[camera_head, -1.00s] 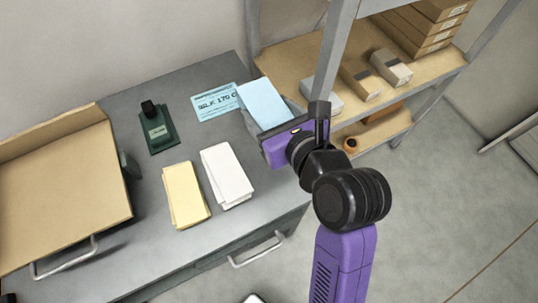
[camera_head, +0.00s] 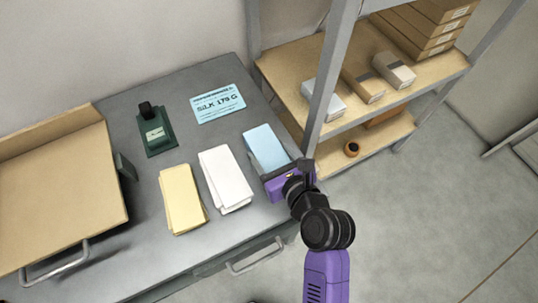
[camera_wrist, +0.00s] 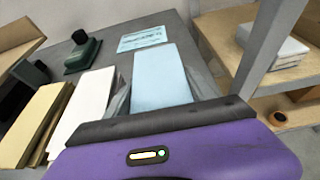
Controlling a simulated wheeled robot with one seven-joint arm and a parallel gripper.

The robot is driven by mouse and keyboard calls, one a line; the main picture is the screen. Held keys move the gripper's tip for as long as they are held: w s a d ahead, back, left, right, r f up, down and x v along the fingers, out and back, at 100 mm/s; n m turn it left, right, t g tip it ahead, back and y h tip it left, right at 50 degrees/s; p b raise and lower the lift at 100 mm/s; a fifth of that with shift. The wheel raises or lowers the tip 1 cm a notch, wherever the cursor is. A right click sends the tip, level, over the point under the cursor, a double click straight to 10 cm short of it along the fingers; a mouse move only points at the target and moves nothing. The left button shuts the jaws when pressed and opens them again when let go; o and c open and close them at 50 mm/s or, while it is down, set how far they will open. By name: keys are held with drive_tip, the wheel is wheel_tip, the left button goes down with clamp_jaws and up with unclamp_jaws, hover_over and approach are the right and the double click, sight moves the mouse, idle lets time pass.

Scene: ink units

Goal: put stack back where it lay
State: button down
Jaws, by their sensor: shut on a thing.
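The light blue stack (camera_head: 265,146) is at the right end of the grey table, to the right of the white stack (camera_head: 226,178). My purple gripper (camera_head: 277,171) is shut on its near end. In the wrist view the blue stack (camera_wrist: 160,78) lies between the two grey fingers and points away from me. I cannot tell whether its underside touches the table. The yellow stack (camera_head: 183,198) lies left of the white one. A blue card reading "SILK 170 G" (camera_head: 218,103) lies behind the blue stack.
A green stapler-like device (camera_head: 155,132) stands behind the yellow stack. A large tan tray or board (camera_head: 65,190) fills the table's left. A shelf with boxes (camera_head: 345,95) stands at the right, its grey post (camera_head: 322,90) near my arm. The table front is clear.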

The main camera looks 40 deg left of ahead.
drive_tip(key=shift+f, duration=0.55)
drive_tip(key=shift+f, duration=0.1)
drive_tip(key=shift+c, duration=1.6)
unclamp_jaws()
drive_tip(key=shift+f, duration=0.1)
drive_tip(key=shift+d+r, duration=0.15)
drive_tip(key=shift+r, duration=0.05)
drive_tip(key=v, duration=1.1)
drive_tip(key=shift+s+d+p, duration=0.25)
drive_tip(key=shift+d+p, duration=0.05)
